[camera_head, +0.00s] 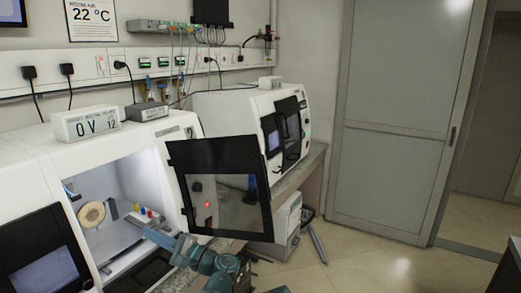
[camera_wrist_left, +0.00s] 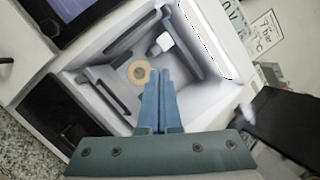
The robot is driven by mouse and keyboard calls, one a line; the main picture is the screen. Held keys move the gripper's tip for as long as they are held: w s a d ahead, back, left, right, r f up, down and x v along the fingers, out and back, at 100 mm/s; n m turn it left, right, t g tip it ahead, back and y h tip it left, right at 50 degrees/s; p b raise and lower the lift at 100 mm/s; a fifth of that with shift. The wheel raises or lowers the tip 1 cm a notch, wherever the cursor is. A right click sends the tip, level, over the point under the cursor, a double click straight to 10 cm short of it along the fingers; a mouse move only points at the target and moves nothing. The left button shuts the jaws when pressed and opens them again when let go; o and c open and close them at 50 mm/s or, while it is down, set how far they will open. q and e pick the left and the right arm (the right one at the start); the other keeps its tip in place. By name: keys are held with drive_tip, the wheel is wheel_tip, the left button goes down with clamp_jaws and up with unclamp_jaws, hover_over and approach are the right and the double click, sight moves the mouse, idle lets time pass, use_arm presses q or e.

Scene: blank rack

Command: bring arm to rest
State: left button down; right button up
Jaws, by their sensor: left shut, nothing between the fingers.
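My left gripper (camera_head: 150,233) reaches into the lit opening of a white machine (camera_head: 98,158). Its blue fingers are shut and empty. In the left wrist view the closed fingers (camera_wrist_left: 158,74) point into the chamber. A round tan disc (camera_head: 92,214) with a pale centre is in the chamber, beyond the fingertips; it also shows in the left wrist view (camera_wrist_left: 139,72), just left of the fingertips. I cannot tell how far apart they are. My left arm (camera_head: 215,263) comes up from the bottom of the head view. My right gripper is not in view.
The machine's dark-framed door (camera_head: 222,188) stands open just above and right of my arm. A second white machine (camera_head: 243,115) stands behind it on the counter. A grey sliding door (camera_head: 400,110) is at right. Floor (camera_head: 350,260) shows between.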

use_arm(q)
drive_tip(key=s+d+f+n+g+h+p, duration=0.15)
drive_tip(key=s+d+f+h, duration=0.3)
drive_tip(key=f, duration=0.45)
drive_tip(key=s+d+f+n+g+h+p, duration=0.1)
drive_tip(key=s+d+f+n+g+h, duration=0.15)
drive_tip(key=f+h, duration=0.45)
drive_tip(key=s+d+f+n+g+h, duration=0.1)
drive_tip(key=s+d+f+h, duration=0.2)
drive_tip(key=d, duration=0.5)
drive_tip(key=s+d+f+g+h, duration=0.1)
drive_tip(key=s+d+f+h, duration=0.3)
drive_tip(key=s+d, duration=0.2)
drive_tip(key=shift+s+d+f+n+g+p, duration=0.3)
drive_tip(key=shift+s+d+f+n+p, duration=0.1)
drive_tip(key=shift+d, duration=0.7)
